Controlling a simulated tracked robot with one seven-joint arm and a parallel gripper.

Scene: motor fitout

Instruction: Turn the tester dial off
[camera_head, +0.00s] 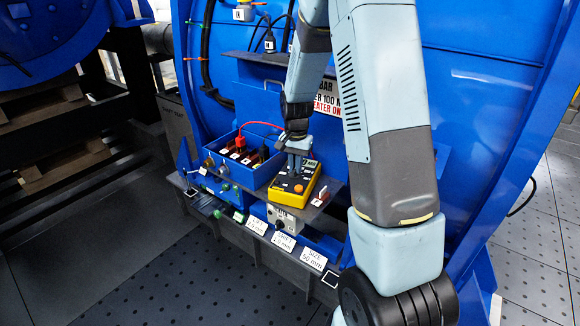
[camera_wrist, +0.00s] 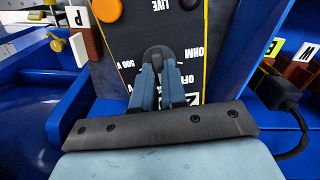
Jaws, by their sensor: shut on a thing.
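The yellow tester (camera_head: 283,197) with a dark face stands on the shelf in front of the blue housing. In the wrist view its face (camera_wrist: 128,45) carries the words LIVE, OHM, 500 V and a partly hidden OFF. An orange button (camera_wrist: 106,10) sits on the face. My gripper (camera_head: 295,172) reaches down onto the tester. In the wrist view my gripper (camera_wrist: 160,78) is shut on the black dial (camera_wrist: 157,52), whose rounded end shows between and beyond the fingers. The fingers cover part of the dial and the OFF marking, so its exact setting cannot be told.
A blue terminal box (camera_head: 211,154) with a red plug (camera_head: 240,142) and cables stands left of the tester. A red and white block (camera_head: 320,197) is to its right. Below are a grey box (camera_head: 284,219) and several white labels along the shelf edge.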

